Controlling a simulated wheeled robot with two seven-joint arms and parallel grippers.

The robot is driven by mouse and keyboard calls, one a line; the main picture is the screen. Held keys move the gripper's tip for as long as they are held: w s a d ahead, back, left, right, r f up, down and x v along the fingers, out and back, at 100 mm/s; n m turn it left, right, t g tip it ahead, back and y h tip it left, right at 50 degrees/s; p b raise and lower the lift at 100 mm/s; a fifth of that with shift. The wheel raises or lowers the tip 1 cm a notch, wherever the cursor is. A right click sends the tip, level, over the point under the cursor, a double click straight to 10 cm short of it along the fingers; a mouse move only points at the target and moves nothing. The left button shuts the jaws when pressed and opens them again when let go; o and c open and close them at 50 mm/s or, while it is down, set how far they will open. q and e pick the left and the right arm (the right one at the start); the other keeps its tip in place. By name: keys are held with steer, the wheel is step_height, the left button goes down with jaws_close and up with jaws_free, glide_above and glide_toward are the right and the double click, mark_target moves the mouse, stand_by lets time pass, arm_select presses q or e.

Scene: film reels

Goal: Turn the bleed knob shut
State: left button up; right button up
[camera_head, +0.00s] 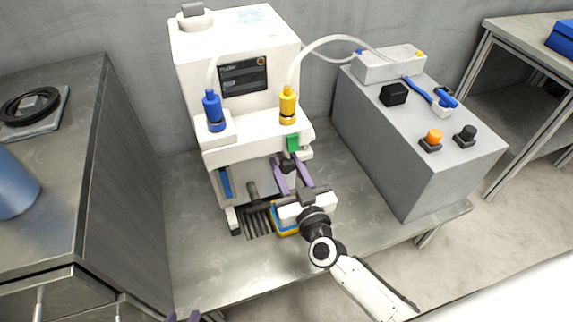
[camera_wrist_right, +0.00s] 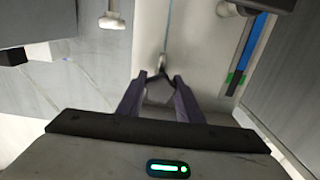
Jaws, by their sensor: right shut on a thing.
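The white machine (camera_head: 235,55) stands on the metal bench, with a blue-capped and a yellow-capped fitting on its front ledge. A small black knob (camera_head: 287,164) sits below a green block (camera_head: 293,143) on its front; I take it for the bleed knob. My right gripper (camera_head: 289,166) reaches up to it, its two purple fingers on either side. In the right wrist view the fingertips (camera_wrist_right: 160,78) close on this dark knob (camera_wrist_right: 160,90), which the fingers partly hide.
A grey cabinet (camera_head: 425,145) with orange and black knobs stands right of the machine. A clear hose (camera_head: 325,41) runs between them. A slotted dark grille (camera_head: 257,224) and a blue-yellow item (camera_head: 284,232) lie under my right wrist. The bench front left is clear.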

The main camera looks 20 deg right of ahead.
steer(key=m, duration=0.9)
steer(key=shift+m, duration=0.3)
steer(key=m, duration=0.2)
steer(key=shift+m, duration=0.4)
steer(key=m+b, duration=0.1)
steer(key=m, duration=0.2)
steer(key=shift+m, duration=1.4)
arm_select(q)
steer(key=shift+d+f+b, duration=0.15)
steer(key=shift+f+b, duration=0.25)
steer(key=shift+b, duration=0.05)
arm_select(e)
steer(key=shift+m, duration=1)
steer(key=o, duration=1.1)
